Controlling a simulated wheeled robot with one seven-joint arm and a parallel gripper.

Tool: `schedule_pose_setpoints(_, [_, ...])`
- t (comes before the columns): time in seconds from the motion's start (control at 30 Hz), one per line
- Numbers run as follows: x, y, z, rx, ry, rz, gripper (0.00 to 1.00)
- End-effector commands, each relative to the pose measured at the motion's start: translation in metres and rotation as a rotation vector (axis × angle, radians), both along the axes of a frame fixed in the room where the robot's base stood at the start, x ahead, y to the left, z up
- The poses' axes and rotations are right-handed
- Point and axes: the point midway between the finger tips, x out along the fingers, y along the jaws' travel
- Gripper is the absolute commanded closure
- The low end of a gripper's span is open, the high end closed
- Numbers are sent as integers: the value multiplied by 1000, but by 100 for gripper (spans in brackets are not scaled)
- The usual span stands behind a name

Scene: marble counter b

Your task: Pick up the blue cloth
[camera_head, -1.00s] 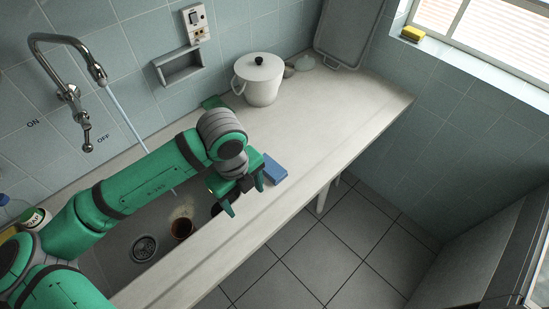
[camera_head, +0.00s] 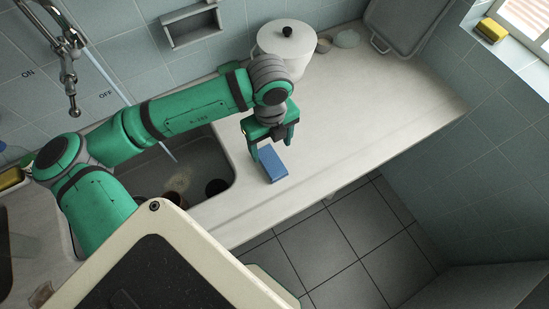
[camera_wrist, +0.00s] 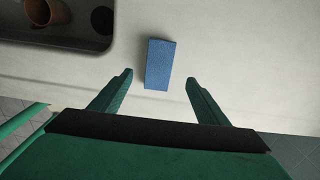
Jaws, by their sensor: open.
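The blue cloth (camera_head: 271,164) is a small folded block lying flat on the pale counter, just right of the sink. My gripper (camera_head: 272,151) is above the counter at the cloth's far end, its fingers pointing down. In the wrist view the cloth (camera_wrist: 159,64) lies ahead of and between the two spread fingers, nearly upright in the picture. My gripper (camera_wrist: 158,82) is open with nothing between its fingertips, and the cloth is clear of both fingers.
A white lidded pot (camera_head: 288,50) stands behind my gripper. The counter (camera_head: 370,110) to the right is bare, and its front edge drops to a tiled floor (camera_head: 350,240).

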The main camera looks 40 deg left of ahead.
Motion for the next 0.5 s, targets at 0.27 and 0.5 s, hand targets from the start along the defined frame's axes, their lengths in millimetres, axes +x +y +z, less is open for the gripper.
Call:
schedule_pose_setpoints(0.27, [0, 0, -25, 0, -1, -1, 31])
schedule_pose_setpoints(0.5, [-3, -3, -53, -2, 1, -2, 31])
